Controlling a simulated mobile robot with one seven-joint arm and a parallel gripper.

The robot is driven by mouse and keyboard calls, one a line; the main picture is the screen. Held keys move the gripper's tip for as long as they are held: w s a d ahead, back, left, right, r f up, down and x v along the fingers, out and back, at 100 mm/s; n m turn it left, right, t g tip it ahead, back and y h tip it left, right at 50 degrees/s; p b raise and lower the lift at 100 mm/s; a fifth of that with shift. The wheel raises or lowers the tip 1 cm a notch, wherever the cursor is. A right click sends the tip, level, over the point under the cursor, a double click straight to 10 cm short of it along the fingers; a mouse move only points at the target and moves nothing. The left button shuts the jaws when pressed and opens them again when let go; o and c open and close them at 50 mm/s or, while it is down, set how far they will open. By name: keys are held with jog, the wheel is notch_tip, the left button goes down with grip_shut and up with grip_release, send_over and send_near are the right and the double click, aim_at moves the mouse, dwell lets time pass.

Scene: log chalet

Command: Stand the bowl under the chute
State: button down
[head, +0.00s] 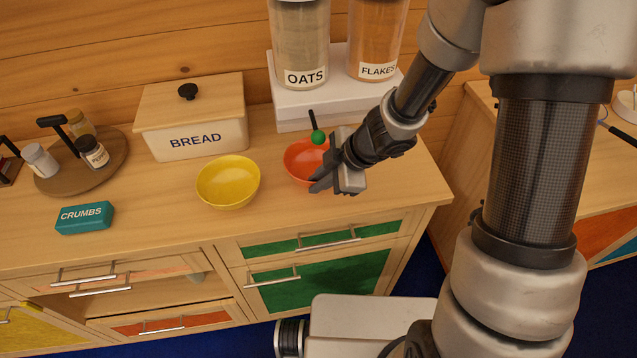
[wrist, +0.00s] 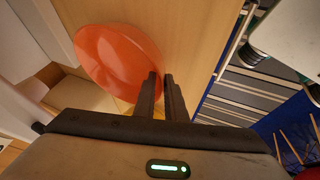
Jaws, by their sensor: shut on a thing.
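The orange-red bowl (head: 296,162) stands near the right end of the counter, in front of the white stand, partly hidden by my gripper. My gripper (head: 318,184) is shut on the bowl's right rim. In the wrist view the bowl (wrist: 115,58) fills the upper left, its rim at the tips of my fingers (wrist: 163,85). A yellow bowl (head: 228,183) stands apart to the left. The oats dispenser (head: 299,40) and the flakes dispenser (head: 377,38) stand on the white stand (head: 307,110). A dark lever with a green knob (head: 318,137) shows just behind the orange-red bowl. I cannot make out the chute's mouth.
A bread box (head: 193,115) stands at the back left. A round wooden tray (head: 112,168) with jars and a teal crumbs box (head: 84,217) are further left. The counter front between the crumbs box and yellow bowl is clear. The counter's right edge is near my arm.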

jog(key=c, duration=1.8)
grip_release()
jog(key=shift+f, duration=0.1)
